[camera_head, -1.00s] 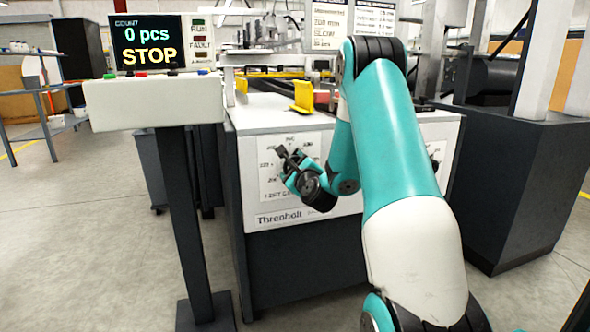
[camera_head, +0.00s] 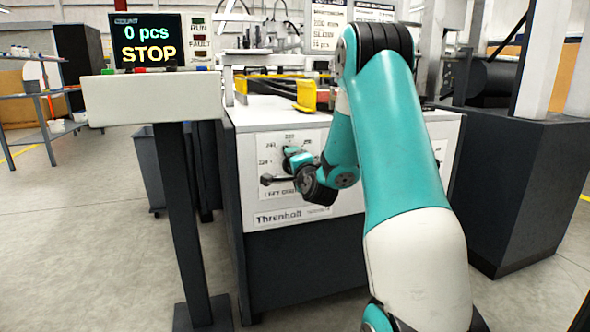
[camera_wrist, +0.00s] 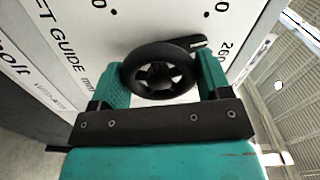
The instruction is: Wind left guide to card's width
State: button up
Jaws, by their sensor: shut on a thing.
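The left guide's black handwheel (camera_wrist: 160,72) is between my gripper's two teal fingers in the wrist view, and they are shut on it. A dark bar (camera_wrist: 184,44) with a pale tip sticks out beside the wheel, near the printed 260. In the head view my gripper (camera_head: 296,160) is at the left guide dial plate (camera_head: 266,152) on the machine's front. A black crank knob (camera_head: 267,181) points left there; my wrist hides much of the dial. Yellow guides (camera_head: 306,95) stand on the machine top.
A control box (camera_head: 150,98) on a dark post (camera_head: 178,220) stands left of the machine; its screen (camera_head: 147,41) reads 0 pcs, STOP. A placard (camera_head: 327,28) with small text stands behind. A dark cabinet (camera_head: 505,190) is at the right. The floor at left is open.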

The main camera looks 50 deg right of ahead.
jog(key=n+b, duration=0.3)
jog(key=n, duration=0.2)
jog(key=shift+a+f+n, duration=0.1)
jog(key=shift+f+n, duration=0.05)
jog(key=shift+n, duration=0.15)
jog(key=n+b, duration=0.4)
jog(key=n, duration=0.2)
jog(key=n+b, duration=0.4)
jog(key=n, duration=0.1)
jog(key=shift+w+a+n, duration=0.1)
jog(key=shift+a+n, duration=0.05)
jog(key=shift+n, duration=0.15)
jog(key=n+b, duration=0.2)
jog(key=n, duration=0.3)
jog(key=shift+n+b, duration=0.3)
jog(key=o, duration=0.9)
jog(key=shift+r, duration=0.2)
